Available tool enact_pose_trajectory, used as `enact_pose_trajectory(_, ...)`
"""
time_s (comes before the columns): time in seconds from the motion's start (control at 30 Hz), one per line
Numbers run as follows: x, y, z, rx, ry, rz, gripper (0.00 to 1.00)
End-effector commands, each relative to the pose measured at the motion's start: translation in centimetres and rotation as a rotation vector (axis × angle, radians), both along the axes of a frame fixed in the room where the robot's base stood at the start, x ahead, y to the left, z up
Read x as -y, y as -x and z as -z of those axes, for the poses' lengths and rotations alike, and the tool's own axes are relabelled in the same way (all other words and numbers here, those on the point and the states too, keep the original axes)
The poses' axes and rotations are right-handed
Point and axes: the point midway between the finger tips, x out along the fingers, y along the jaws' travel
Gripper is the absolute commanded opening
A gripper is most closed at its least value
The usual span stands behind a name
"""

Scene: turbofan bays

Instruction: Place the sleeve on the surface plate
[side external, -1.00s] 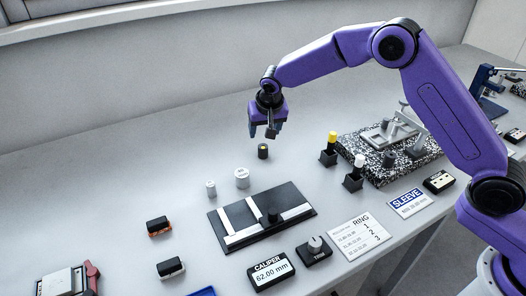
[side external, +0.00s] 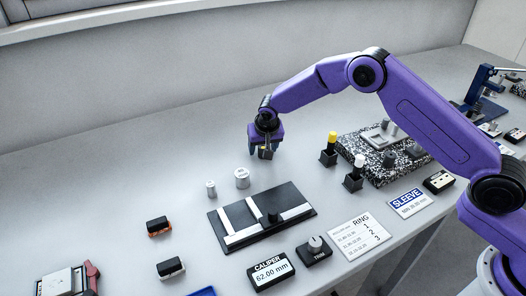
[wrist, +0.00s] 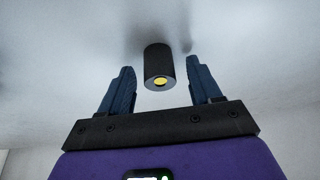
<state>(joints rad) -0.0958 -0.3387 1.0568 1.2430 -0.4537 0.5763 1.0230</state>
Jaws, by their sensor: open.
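A short dark cylinder with a yellow centre (side external: 265,155), which looks like the sleeve, stands on the grey bench below the wall. My gripper (side external: 264,150) is over it with fingers pointing down and partly hides it. In the wrist view the dark cylinder (wrist: 159,66) sits between the two open fingers, with visible gaps on both sides. The surface plate (side external: 380,176), a black-and-white speckled slab, is to the right, with a grey fixture and small dark blocks on it.
Two silver cylinders (side external: 242,178) stand left of my gripper. A black board with white strips (side external: 236,222) lies in front. Posts with yellow and white tops (side external: 355,173) stand beside the plate. A SLEEVE card (side external: 410,203) and caliper display (side external: 271,271) lie nearer the front.

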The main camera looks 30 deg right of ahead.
Motion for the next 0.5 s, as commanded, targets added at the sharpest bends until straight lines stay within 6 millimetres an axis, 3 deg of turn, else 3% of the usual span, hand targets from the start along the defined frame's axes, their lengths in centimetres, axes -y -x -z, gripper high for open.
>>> enact_pose_trajectory(0.07,0.0,-0.02,-0.04,0.0,0.0,0.0,0.63)
enact_pose_trajectory(0.1,0.0,-0.01,-0.04,0.0,0.0,0.0,0.57)
enact_pose_trajectory(0.27,0.0,0.0,-0.05,0.0,0.0,0.0,0.05)
enact_pose_trajectory(0.3,-0.01,0.01,-0.05,0.0,0.0,0.0,0.0)
enact_pose_trajectory(0.5,-0.03,-0.02,-0.12,0.001,-0.001,0.0,0.0)
